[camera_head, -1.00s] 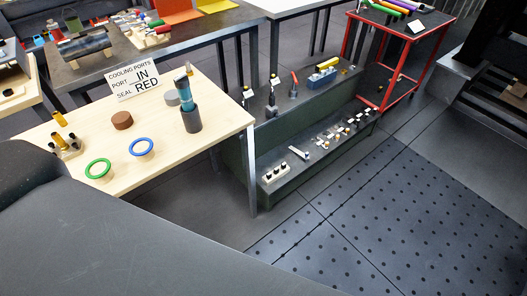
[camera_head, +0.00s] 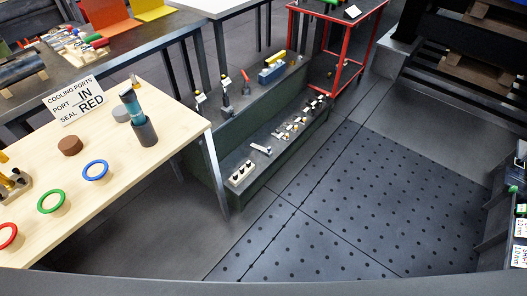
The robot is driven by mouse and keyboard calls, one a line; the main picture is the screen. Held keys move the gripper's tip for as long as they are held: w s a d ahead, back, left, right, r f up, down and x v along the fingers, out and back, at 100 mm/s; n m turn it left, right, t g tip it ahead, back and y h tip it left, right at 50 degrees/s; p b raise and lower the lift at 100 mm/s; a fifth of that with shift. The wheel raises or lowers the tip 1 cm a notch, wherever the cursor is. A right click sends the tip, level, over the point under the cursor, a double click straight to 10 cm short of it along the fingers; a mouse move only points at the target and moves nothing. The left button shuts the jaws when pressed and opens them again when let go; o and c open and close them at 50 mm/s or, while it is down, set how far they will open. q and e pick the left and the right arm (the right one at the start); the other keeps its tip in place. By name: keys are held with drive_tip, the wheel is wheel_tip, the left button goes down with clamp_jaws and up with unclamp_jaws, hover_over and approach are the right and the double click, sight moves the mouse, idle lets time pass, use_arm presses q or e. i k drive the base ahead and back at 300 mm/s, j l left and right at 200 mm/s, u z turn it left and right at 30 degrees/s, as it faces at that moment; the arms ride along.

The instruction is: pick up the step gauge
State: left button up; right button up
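I cannot tell for sure which thing is the step gauge. An upright stepped cylinder, teal above and dark grey below (camera_head: 140,118), stands on the wooden table (camera_head: 112,172) at left. A low green two-level shelf unit (camera_head: 190,160) in the middle carries several small parts, too small to name with certainty. Among them are a whitish bar (camera_head: 261,149) and a block with dark-topped pegs (camera_head: 241,173) on its lower level. A blue tool (camera_head: 271,75) and a red-tipped tool (camera_head: 245,82) are on its upper level. Neither gripper is in view.
The table also bears a sign (camera_head: 76,100), a brown puck (camera_head: 70,146), and blue (camera_head: 95,170), green (camera_head: 51,200) and red (camera_head: 7,236) rings. A red-framed cart (camera_head: 334,62) stands behind the shelf. The dotted floor (camera_head: 350,205) is clear. Labelled bins (camera_head: 520,228) edge the right.

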sight(267, 153)
drive_tip(key=z, duration=0.75)
drive_tip(key=i+l+z, duration=0.1)
drive_tip(key=z, duration=0.35)
drive_tip(key=i+z, duration=0.3)
drive_tip(key=z, duration=0.15)
drive_tip(key=i+z, duration=0.25)
drive_tip(key=z, duration=0.2)
drive_tip(key=i+j+z, duration=0.6)
drive_tip(key=i+j, duration=0.7)
drive_tip(key=i+j+z, duration=0.1)
drive_tip(key=i+j, duration=0.5)
drive_tip(key=j, duration=0.15)
drive_tip(key=k+u, duration=0.2)
drive_tip(key=u, duration=1.1)
